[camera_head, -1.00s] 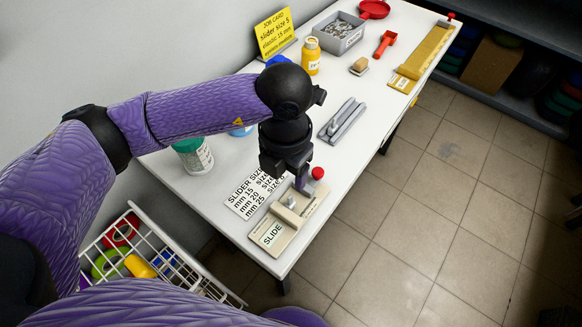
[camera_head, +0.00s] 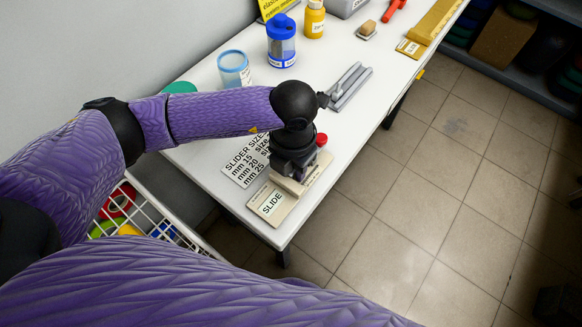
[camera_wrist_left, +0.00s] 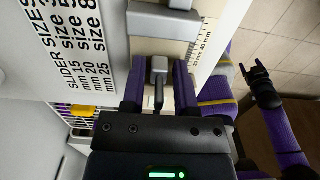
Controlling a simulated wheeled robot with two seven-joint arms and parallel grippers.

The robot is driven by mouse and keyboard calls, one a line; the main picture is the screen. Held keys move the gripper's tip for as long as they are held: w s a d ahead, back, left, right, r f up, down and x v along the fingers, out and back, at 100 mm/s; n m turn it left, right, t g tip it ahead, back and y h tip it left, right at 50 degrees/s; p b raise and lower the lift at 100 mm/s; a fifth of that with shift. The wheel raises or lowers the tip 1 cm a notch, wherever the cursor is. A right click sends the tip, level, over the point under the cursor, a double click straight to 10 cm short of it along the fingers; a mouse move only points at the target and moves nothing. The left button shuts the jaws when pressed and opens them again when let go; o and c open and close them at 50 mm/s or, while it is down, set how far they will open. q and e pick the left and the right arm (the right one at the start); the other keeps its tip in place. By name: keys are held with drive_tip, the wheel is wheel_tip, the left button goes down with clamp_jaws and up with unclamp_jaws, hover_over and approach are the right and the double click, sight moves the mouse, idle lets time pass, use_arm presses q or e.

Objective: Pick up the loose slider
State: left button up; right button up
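The loose slider (camera_wrist_left: 158,72) is a small grey metal piece with a narrow pull tab, on the beige size gauge (camera_wrist_left: 157,47). In the head view my left gripper (camera_head: 290,178) is low over the gauge (camera_head: 266,203) labelled "SLIDE" and hides the slider. In the left wrist view the left gripper's purple fingers (camera_wrist_left: 158,92) stand apart on either side of the slider and tab, with gaps visible on both sides.
The white table (camera_head: 215,205) holds a slider size card (camera_head: 246,163), a red knob (camera_head: 321,139), a grey metal fixture (camera_head: 349,87), a blue-lidded jar (camera_head: 281,42) and a yellow bottle (camera_head: 314,20). A white wire basket (camera_head: 150,216) is below the table's left side.

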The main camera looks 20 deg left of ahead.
use_arm(q)
clamp_jaws()
